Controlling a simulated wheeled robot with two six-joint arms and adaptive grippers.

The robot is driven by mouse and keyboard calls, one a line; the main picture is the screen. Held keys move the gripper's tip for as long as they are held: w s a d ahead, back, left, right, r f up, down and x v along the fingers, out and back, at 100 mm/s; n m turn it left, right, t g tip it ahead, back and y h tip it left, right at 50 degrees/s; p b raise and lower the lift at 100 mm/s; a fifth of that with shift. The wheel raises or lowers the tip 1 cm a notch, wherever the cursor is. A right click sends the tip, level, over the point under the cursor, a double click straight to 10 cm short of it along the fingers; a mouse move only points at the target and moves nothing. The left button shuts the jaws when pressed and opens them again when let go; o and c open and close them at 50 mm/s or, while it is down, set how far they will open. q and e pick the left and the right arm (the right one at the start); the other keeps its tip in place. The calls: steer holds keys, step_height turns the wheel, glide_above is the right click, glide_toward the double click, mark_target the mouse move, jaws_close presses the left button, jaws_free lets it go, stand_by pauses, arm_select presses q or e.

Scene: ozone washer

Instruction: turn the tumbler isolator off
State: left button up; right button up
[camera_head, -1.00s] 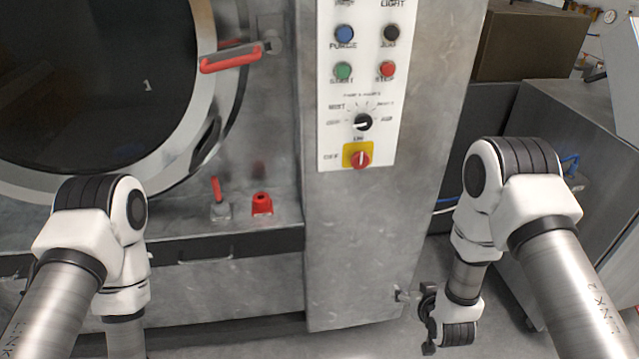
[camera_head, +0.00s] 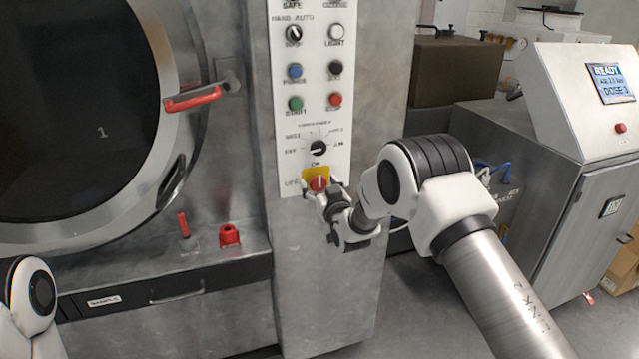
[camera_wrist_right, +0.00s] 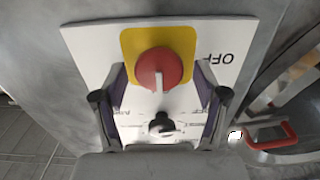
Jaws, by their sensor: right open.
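The isolator is a red rotary knob (camera_head: 318,183) on a yellow plate (camera_head: 311,173), at the bottom of the white control panel, with an OFF label to its left. Its white pointer looks upright. In the right wrist view the red knob (camera_wrist_right: 155,66) sits between the open fingers of my right gripper (camera_wrist_right: 160,82), with a gap on both sides and no visible contact. In the head view my right gripper (camera_head: 326,196) is at the knob's lower right. My left gripper is out of view; only part of its arm shows at lower left.
A black selector knob (camera_head: 318,148) and coloured buttons sit above on the panel. Left are the round door with its red handle (camera_head: 192,99), a red lever (camera_head: 183,224) and a red fitting (camera_head: 229,236). A steel cabinet (camera_head: 560,160) with a screen stands right.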

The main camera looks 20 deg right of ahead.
steer(key=shift+w+d+f, duration=0.1)
steer(key=shift+d, duration=0.05)
steer(key=c, duration=1.1)
steer(key=n+b, duration=0.1)
steer(key=b, duration=0.1)
steer(key=n+b, duration=0.2)
steer(key=shift+a+n, duration=0.2)
steer(key=shift+n, duration=0.1)
steer(key=n+b, duration=0.4)
steer(key=n, duration=0.1)
steer(key=shift+f, duration=0.1)
steer(key=n+b, duration=0.3)
steer(key=n, duration=0.2)
steer(key=shift+a, duration=0.1)
steer(key=n+b, duration=0.2)
steer(key=n, duration=0.2)
steer(key=shift+n+b, duration=0.3)
